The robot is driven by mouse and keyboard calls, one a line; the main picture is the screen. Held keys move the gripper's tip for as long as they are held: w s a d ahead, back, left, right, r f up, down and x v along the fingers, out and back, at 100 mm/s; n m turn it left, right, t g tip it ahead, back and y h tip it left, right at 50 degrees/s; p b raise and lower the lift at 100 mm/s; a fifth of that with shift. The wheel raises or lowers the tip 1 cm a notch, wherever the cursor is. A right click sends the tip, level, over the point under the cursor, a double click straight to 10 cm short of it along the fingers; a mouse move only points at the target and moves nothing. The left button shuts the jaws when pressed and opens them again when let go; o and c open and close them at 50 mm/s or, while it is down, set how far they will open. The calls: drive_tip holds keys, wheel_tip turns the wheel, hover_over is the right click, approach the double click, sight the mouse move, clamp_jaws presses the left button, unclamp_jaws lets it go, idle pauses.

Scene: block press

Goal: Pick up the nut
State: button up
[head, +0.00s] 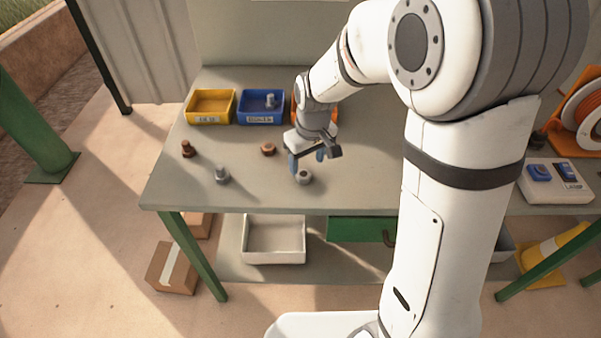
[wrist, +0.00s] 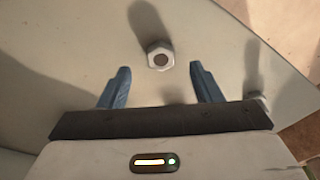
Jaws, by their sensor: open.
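A silver hex nut (head: 304,177) lies on the grey workbench (head: 350,190) near its front edge. My gripper (head: 307,161) is above the bench, just behind and over this nut, with its blue fingers apart and nothing between them. In the wrist view the nut (wrist: 160,56) shows its dark hole, just beyond the open fingertips (wrist: 161,72) and about midway between their lines. A copper-brown nut (head: 268,149) lies farther back to the left.
A silver bolt (head: 221,175) and a brown bolt (head: 187,149) stand on the left. Behind are an empty yellow bin (head: 211,119), a blue bin (head: 260,118) holding a silver piece, and an orange bin (head: 334,115) partly hidden by my arm.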

sight(304, 174)
drive_tip(key=shift+w+a+f+p, duration=0.1)
drive_tip(key=shift+w+f, duration=0.1)
drive_tip(key=shift+f, duration=0.7)
drive_tip(key=shift+w+a+f+p, duration=0.1)
drive_tip(key=shift+w+a+f, duration=0.05)
drive_tip(key=shift+f, duration=0.7)
drive_tip(key=shift+w+a+f+p, duration=0.1)
drive_tip(key=shift+w+f, duration=0.1)
drive_tip(key=shift+f, duration=0.7)
drive_tip(key=shift+c, duration=0.6)
drive_tip(key=c, duration=1)
